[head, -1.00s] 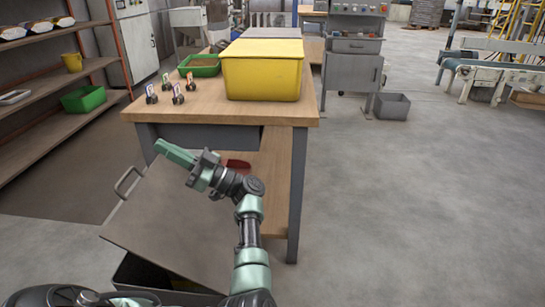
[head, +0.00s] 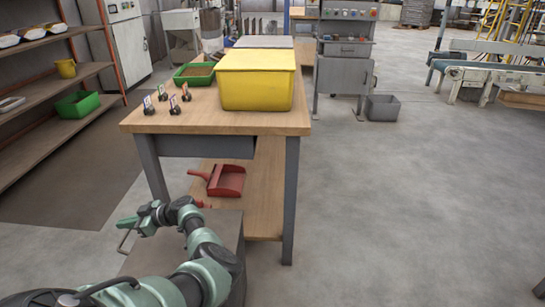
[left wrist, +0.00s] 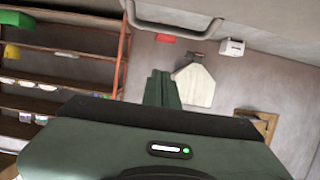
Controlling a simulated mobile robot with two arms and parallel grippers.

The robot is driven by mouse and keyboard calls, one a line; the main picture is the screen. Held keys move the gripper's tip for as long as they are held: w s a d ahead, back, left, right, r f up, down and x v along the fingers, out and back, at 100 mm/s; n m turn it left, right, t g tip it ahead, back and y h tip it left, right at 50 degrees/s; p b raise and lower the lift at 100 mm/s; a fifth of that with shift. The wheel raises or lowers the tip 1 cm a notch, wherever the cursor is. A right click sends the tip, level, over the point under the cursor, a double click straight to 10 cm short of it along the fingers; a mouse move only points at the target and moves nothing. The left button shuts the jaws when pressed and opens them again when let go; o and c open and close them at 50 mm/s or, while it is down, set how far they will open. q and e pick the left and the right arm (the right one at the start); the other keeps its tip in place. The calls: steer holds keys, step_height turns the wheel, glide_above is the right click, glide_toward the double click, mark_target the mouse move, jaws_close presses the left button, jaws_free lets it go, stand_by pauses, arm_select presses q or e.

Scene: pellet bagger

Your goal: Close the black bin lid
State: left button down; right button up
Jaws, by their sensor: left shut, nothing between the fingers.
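The bin's grey lid (head: 222,218) is in the lower left of the head view, in front of the workbench. It lies low and looks close to level over the bin; my arm covers much of it, so I cannot tell whether it is fully seated. Its bar handle (head: 124,242) sticks out at the left edge and also shows at the top of the left wrist view (left wrist: 178,32). My left gripper (head: 127,222) is shut and empty, close to the handle; contact is unclear. Its fingers also show in the left wrist view (left wrist: 162,88). My right gripper is out of view.
The wooden workbench (head: 215,122) stands just beyond the bin, with a yellow tub (head: 258,90) and green tray (head: 193,75) on top. A red dustpan (head: 227,180) lies on its lower shelf. A shelf rack (head: 50,130) stands left.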

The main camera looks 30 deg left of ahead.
mark_target(127, 232)
arm_select(q)
steer(key=shift+t+h, duration=0.4)
steer(key=shift+h, duration=0.2)
steer(key=f, duration=0.4)
steer(key=shift+s+a+f, duration=0.25)
steer(key=shift+a+f, duration=0.1)
steer(key=shift+a, duration=0.05)
steer(key=shift+d+f, duration=0.1)
steer(key=shift+f, duration=0.2)
